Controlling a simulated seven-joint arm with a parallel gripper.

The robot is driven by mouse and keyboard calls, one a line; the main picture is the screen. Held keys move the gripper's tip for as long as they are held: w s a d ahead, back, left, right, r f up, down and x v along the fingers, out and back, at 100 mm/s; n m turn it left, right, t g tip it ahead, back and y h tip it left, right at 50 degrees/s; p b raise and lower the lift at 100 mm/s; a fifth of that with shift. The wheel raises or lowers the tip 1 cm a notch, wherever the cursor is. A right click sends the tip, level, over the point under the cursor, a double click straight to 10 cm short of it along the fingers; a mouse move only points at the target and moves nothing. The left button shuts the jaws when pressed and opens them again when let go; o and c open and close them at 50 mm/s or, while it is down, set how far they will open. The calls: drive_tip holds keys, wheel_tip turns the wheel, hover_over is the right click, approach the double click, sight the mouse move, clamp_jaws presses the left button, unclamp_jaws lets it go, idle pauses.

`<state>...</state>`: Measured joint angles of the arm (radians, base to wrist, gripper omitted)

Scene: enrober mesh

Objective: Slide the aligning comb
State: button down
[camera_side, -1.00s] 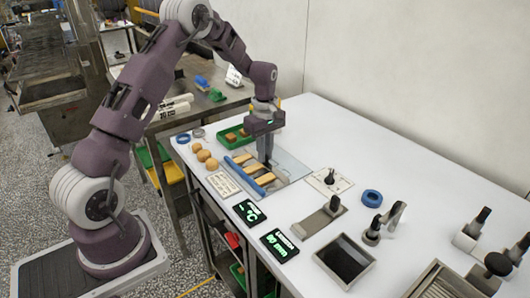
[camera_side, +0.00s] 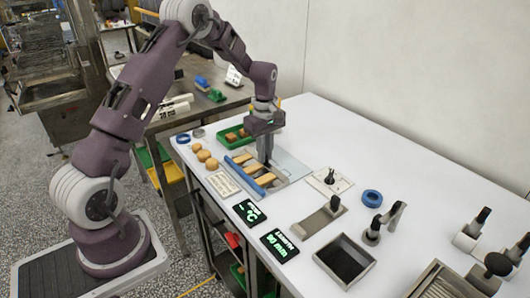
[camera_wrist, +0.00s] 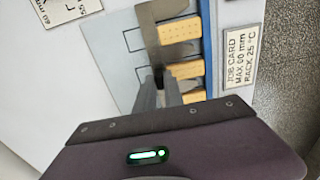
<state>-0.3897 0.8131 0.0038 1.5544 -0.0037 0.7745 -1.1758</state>
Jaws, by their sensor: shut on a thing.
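The aligning comb (camera_wrist: 150,45) is a grey metal plate with teeth reaching between the tan biscuit fingers (camera_wrist: 183,69). In the side view, the comb (camera_side: 283,179) lies flat on a pale plate, behind the biscuits (camera_side: 253,167). The biscuits' far ends lie close against a blue bar (camera_wrist: 209,50). My gripper (camera_wrist: 164,78) points down at the comb's back edge and is shut on the comb; its fingers hide the gripped part. In the side view my gripper (camera_side: 264,160) stands over the pale plate.
A job card (camera_wrist: 243,57) lies beyond the blue bar. A green tray (camera_side: 236,136) and several round biscuits (camera_side: 204,155) are nearby. The pale plate is bare behind the comb.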

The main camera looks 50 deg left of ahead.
idle(0.4)
drive_tip(key=w, duration=0.7)
drive_tip(key=shift+a, duration=0.1)
drive_tip(key=shift+w+r, duration=0.15)
drive_tip(key=shift+w, duration=0.4)
drive_tip(key=c, duration=1.6)
unclamp_jaws()
drive_tip(key=shift+w, duration=0.1)
drive_tip(key=shift+o, duration=0.8)
